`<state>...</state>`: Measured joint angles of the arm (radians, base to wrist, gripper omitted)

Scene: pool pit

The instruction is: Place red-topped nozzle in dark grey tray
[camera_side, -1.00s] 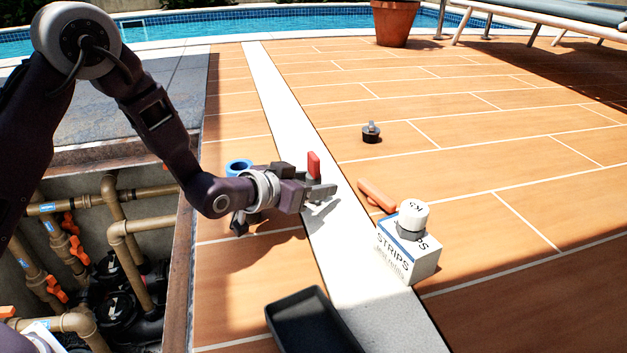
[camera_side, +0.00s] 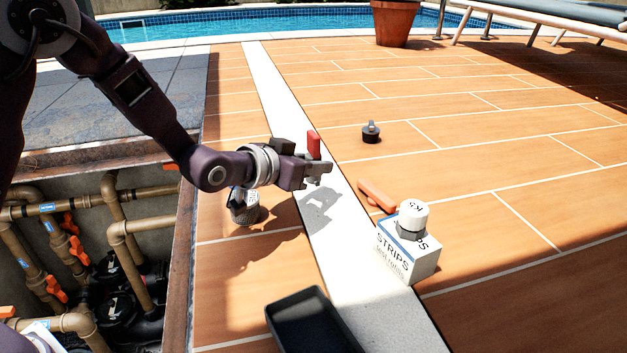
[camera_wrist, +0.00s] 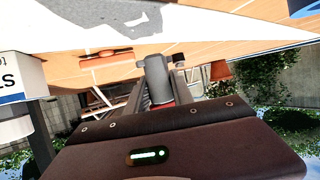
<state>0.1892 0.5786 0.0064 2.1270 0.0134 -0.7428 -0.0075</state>
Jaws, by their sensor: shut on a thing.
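The red-topped nozzle (camera_side: 313,145) is held at my gripper (camera_side: 318,170), its red part pointing up. In the wrist view, a grey body with a bit of red under it, which looks like the nozzle (camera_wrist: 158,82), sits between the fingers. My gripper is shut on it, above the pale stone strip, with its shadow on the strip below. The fingers hide part of the nozzle. The dark grey tray (camera_side: 322,337) lies at the bottom of the side view, nearer the camera than my gripper. Its inside looks empty, and its near end is cut off.
A white strips box (camera_side: 408,258) with a white-capped item (camera_side: 413,218) on top stands right of my gripper. An orange-red piece (camera_side: 376,196) lies behind it. A black knobbed cap (camera_side: 371,133) is farther back. A dark labelled container (camera_side: 243,207) stands under my arm. An open pipe pit (camera_side: 110,240) is left.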

